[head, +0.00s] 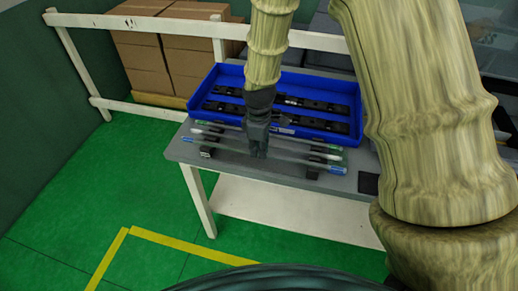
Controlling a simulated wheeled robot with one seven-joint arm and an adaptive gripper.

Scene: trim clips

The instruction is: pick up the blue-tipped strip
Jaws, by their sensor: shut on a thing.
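The blue-tipped strip (215,146) is a thin grey bar with a blue end at the left and another at the right. It is the front one of several strips lying across dark supports on the grey table (310,180). My gripper (258,154) points down from above and is shut on this strip near its middle. The fingers hide a short part of it. I cannot tell whether the strip touches the supports. Just behind are a white-tipped strip (300,150) and a green-tipped strip (318,143).
A blue tray (205,90) with dark slotted bars stands behind the strips. A dark square patch (369,183) lies at the table's right. A white rail (150,23), cardboard boxes (190,50) and a green floor (130,180) surround the table.

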